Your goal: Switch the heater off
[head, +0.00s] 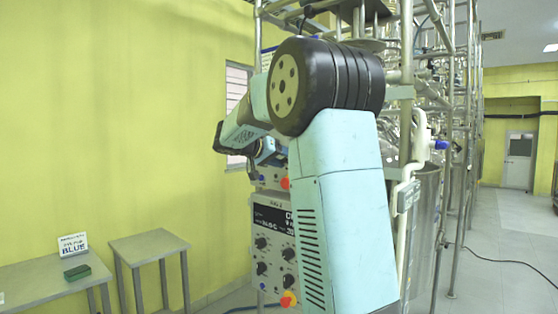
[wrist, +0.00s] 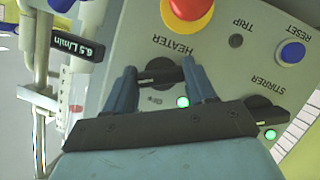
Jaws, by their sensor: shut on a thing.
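The control panel (wrist: 225,75) fills much of the wrist view, with its lettering upside down. The black heater knob (wrist: 158,74) sits by the label HEATER, and its bar lies roughly across the picture. My gripper (wrist: 160,69) is shut on this knob, one blue finger at each end of the bar. A green lamp (wrist: 183,101) beside the knob is lit. In the head view the gripper is mostly hidden behind my arm, near the upper small panel (head: 268,180).
The stirrer knob (wrist: 265,108) and its lit green lamp (wrist: 270,134) are close to my right finger. A blue reset button (wrist: 292,52) and a red button (wrist: 188,8) stand nearby. A larger panel with dials (head: 273,245) is below. Two grey tables (head: 150,247) stand left.

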